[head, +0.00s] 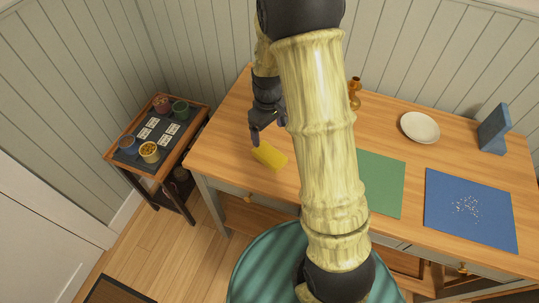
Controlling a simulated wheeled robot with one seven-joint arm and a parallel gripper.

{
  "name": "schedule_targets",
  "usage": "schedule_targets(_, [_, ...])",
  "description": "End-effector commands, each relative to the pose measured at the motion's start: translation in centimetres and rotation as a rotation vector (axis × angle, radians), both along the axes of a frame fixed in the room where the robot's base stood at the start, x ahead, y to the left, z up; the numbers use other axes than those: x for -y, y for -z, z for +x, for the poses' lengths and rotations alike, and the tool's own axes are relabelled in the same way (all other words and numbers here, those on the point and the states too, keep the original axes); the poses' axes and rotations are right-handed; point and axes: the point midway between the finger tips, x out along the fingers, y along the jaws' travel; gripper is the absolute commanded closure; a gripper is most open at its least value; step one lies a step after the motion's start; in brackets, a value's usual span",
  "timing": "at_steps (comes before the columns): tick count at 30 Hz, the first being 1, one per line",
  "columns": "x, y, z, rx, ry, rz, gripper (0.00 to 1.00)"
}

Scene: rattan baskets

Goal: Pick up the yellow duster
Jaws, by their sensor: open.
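The yellow duster (270,155) lies on the wooden table (225,140), near its left front part. My gripper (267,127) is just behind and above the duster, with its dark fingers pointing down toward it. The fingers look apart and hold nothing that I can see. I cannot tell whether a fingertip touches the duster. My arm covers the middle of the table.
A green mat (381,180) and a blue mat (470,212) with white bits lie to the right. A white plate (420,127), a blue stand (494,130) and an amber bottle (354,94) stand behind. A side table (205,99) holds several small pots. A teal round seat (262,262) is in front.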

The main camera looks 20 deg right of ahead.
Motion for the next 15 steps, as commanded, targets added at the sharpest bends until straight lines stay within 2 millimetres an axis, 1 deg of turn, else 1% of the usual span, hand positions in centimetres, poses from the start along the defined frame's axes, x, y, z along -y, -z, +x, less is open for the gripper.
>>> schedule_targets(3, [0.0, 2.1, -0.1, -0.005, 0.002, 0.0, 0.15])
schedule_targets(9, [0.0, 5.3, -0.1, -0.004, 0.002, 0.0, 0.15])
schedule_targets(12, [0.0, 6.5, -0.1, -0.002, 0.001, 0.0, 0.15])
schedule_targets(15, [0.0, 7.2, 0.0, -0.001, 0.001, 0.0, 0.15])
